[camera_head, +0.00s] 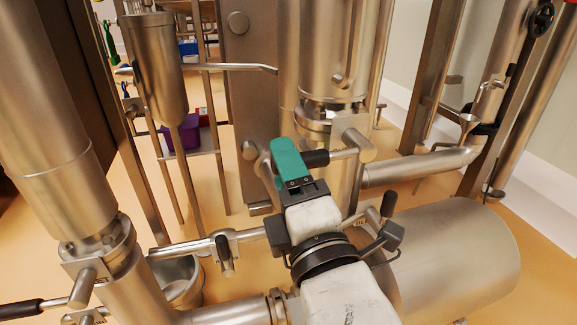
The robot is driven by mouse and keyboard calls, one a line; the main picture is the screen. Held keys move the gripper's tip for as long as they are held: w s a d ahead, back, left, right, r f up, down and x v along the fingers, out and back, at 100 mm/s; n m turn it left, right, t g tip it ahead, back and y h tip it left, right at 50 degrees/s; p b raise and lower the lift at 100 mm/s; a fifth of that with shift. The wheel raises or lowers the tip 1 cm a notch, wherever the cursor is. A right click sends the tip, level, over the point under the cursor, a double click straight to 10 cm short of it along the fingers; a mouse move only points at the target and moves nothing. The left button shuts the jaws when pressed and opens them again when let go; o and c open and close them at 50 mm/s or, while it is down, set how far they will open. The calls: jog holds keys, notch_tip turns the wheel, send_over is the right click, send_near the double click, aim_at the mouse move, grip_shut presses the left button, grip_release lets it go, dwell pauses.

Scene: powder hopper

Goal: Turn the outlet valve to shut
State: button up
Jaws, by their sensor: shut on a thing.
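The outlet valve (352,145) sits under the tall steel hopper (335,45), just below a clamped joint. Its lever, a steel rod with a black grip (316,158), points left and lies roughly level in the picture. My gripper (288,155), with teal fingers, reaches up from the bottom and is shut on the outer end of the black grip. The fingers hide that end of the grip. Only one finger's outer face shows clearly.
A large horizontal steel cylinder (460,262) lies right of my arm. A black-gripped lever (30,308) and pipework stand at the lower left. A steel vessel (155,65) hangs at the upper left, above a purple bin (182,137). Open floor shows between the posts.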

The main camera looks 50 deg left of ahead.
jog(key=shift+a+f, duration=0.1)
jog(key=shift+f, duration=0.15)
jog(key=shift+r+v, duration=0.15)
jog(key=shift+v, duration=2.55)
jog(key=shift+r+v, duration=0.15)
jog(key=shift+v, duration=2.6)
